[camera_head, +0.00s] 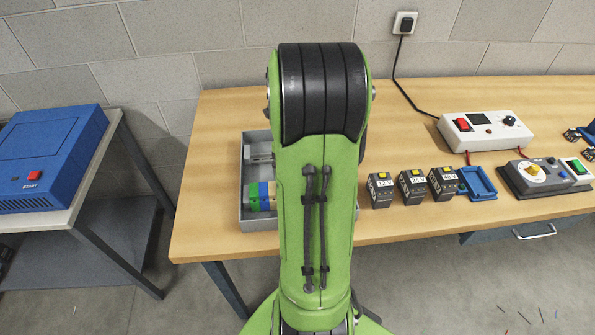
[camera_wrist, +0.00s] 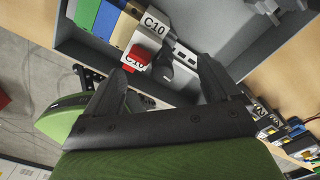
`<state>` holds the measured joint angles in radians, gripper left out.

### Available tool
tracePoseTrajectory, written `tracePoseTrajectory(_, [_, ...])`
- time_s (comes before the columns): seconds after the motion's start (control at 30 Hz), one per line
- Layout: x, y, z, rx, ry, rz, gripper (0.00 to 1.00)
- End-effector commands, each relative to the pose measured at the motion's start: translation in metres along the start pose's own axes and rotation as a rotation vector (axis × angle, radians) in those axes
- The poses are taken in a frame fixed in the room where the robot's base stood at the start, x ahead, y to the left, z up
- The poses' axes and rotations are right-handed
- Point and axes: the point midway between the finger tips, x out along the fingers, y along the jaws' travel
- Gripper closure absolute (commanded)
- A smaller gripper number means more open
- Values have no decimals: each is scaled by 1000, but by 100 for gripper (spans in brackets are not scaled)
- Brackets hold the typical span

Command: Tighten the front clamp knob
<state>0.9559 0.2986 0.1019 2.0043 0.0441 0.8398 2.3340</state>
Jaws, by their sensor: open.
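My gripper (camera_wrist: 168,76) is open in the wrist view, its two dark fingers over the grey open box. Near the left fingertip are a red block-like part (camera_wrist: 138,57) and white modules marked C10 (camera_wrist: 155,23). A small dark grey part (camera_wrist: 165,69) shows between the fingers, beside a slotted metal rail (camera_wrist: 187,57); I cannot tell whether it is the front clamp knob. Nothing is clearly held. In the head view the grey box (camera_head: 245,212) stands on the bench, partly hidden by my arm, which also hides my gripper.
Green (camera_wrist: 63,14), blue (camera_wrist: 86,15) and beige modules sit in a row in the box. On the wooden bench (camera_head: 420,215), right of my arm, stand black labelled blocks (camera_head: 411,187), a blue tray (camera_head: 478,184) and a white supply box (camera_head: 487,131). A blue machine (camera_head: 50,150) stands left.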

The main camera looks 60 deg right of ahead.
Motion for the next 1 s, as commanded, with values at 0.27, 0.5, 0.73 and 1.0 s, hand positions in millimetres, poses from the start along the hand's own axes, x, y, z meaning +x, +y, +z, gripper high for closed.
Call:
tracePoseTrajectory(0.27, [-16, 0, 0, 0, 0, -1, 11])
tracePoseTrajectory(0.5, [-39, 0, 0, 0, 0, 0, 11])
tracePoseTrajectory(0.73, [-60, 0, 0, 0, 0, -1, 11])
tracePoseTrajectory(1.0, [-71, 0, 0, 0, 0, -1, 11])
